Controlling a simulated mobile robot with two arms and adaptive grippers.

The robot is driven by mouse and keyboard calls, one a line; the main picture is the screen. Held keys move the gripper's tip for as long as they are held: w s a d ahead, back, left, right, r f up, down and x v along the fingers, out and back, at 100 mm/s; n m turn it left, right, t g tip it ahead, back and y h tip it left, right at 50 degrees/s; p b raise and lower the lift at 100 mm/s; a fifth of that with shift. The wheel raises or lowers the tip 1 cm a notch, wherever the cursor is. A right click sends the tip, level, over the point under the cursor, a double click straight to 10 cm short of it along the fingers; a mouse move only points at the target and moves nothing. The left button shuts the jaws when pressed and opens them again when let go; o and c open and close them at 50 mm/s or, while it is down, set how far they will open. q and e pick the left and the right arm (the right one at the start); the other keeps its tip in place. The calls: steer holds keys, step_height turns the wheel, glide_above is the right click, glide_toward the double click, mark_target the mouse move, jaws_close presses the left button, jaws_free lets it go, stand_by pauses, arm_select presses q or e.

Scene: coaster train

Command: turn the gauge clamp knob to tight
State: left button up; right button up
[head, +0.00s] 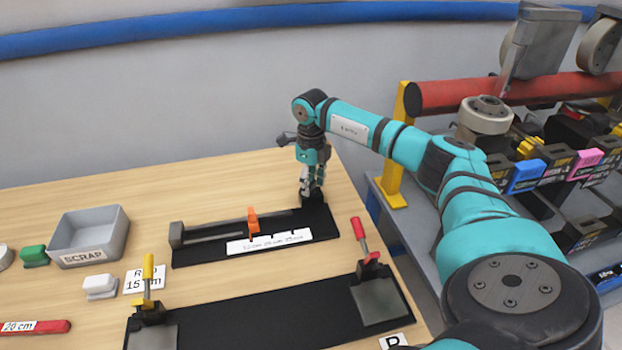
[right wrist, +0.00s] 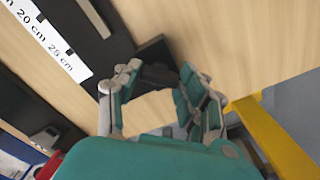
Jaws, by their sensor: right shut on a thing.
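The gauge is a black base (head: 200,255) with a white centimetre scale (head: 270,241) and an upright orange piece (head: 253,222). My right gripper (head: 312,192) points down at the gauge's far right end. It is shut on a small dark part there, which I take to be the clamp knob; the fingers largely hide it in the head view. In the right wrist view a black knob-like part (right wrist: 157,62) shows between the fingertips (right wrist: 156,80). I cannot read its turn position. My left gripper is not in view.
A long black fixture (head: 250,315) with a yellow-handled clamp (head: 148,270) and a red-handled clamp (head: 359,236) lies in front. A grey SCRAP bin (head: 88,235) stands at left. A yellow post (head: 398,150) and a rack stand beyond the table's right edge.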

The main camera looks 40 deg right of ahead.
mark_target(311, 183)
steer(key=shift+d+r+m+p, duration=0.1)
steer(key=shift+m+p, duration=0.25)
steer(key=shift+m, duration=1.85)
steer(key=o, duration=1.2)
steer(key=shift+c, duration=0.2)
step_height(311, 183, up, 12)
